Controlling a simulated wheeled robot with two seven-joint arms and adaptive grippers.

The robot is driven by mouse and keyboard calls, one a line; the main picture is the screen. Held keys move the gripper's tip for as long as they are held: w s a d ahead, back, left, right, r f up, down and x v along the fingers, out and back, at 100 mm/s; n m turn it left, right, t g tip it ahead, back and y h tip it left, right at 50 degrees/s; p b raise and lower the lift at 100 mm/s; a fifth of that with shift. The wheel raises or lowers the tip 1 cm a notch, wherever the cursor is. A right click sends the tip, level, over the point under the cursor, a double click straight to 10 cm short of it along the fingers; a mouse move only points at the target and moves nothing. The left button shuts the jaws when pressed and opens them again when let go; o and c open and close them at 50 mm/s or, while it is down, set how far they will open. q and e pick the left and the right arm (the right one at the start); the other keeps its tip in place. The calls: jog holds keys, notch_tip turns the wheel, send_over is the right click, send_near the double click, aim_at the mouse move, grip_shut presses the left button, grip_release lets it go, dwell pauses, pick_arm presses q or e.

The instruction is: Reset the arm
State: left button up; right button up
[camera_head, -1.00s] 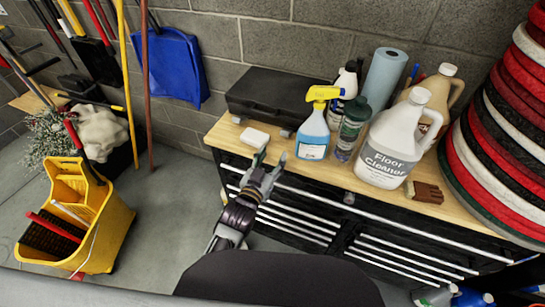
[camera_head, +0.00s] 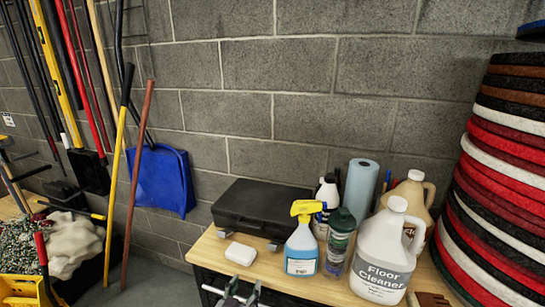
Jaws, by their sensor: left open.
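My left gripper (camera_head: 232,288) shows at the bottom edge of the head view, its lower part and arm cut off by the frame. It is open and empty, with its fingers apart, at the front edge of the wooden-topped cabinet (camera_head: 213,249). A small white block (camera_head: 240,253) lies on the top just beyond the fingers, apart from them. My right gripper is not in view.
On the cabinet stand a black case (camera_head: 262,210), a blue spray bottle (camera_head: 301,250), a dark green-capped bottle (camera_head: 338,245), a blue roll (camera_head: 360,190) and a floor cleaner jug (camera_head: 384,255). Stacked pads (camera_head: 505,150) rise at right; mops and a blue dustpan (camera_head: 160,180) stand left.

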pick_arm(q)
jog(key=s+a+f+g+y, duration=0.2)
jog(key=s+a+f+g, duration=0.1)
jog(key=s+a+g, duration=0.5)
jog(key=s+a+f+g+y, duration=0.1)
jog(key=s+a+f+g, duration=0.4)
jog(key=s, duration=0.6)
notch_tip(320, 180, down, 32)
jog(key=s+a, duration=0.1)
jog(key=s, duration=0.2)
jog(key=s+a+f, duration=0.2)
jog(key=s+f, duration=0.8)
jog(key=s, duration=0.1)
jog(key=s+a+f, duration=0.2)
jog(key=s+f, duration=0.8)
jog(key=s, duration=0.1)
jog(key=shift+g+y, duration=0.3)
jog(key=shift+r, duration=0.1)
